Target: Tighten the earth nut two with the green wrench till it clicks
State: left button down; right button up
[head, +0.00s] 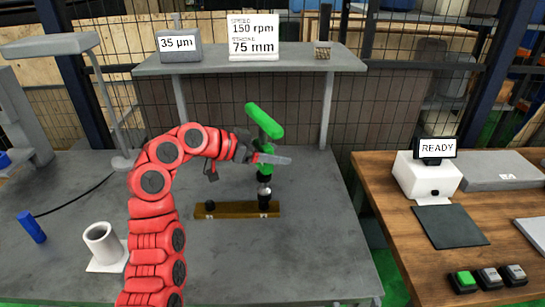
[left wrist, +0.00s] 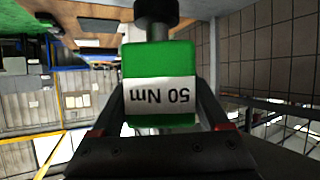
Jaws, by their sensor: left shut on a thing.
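The green wrench (head: 264,121) has a T-shaped handle on top and a green block on its shaft. In the left wrist view this block (left wrist: 160,100) fills the middle, with a white label reading "50 Nm" upside down. My left gripper (head: 272,159) is shut on that block, one finger on each side. The wrench stands about upright above the right end of a brass bar (head: 235,210). Another dark nut (head: 210,206) sits at the bar's left end. My right gripper is not in view.
A grey shelf (head: 250,63) with signs stands behind the wrench. A white cup-like cylinder (head: 101,241) and a blue object (head: 31,227) are at left on the grey table. The wooden table at right holds a box with a "READY" display (head: 435,148) and several buttons.

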pick_arm(q)
jog(key=shift+r, duration=0.55)
jog(key=shift+a, duration=0.1)
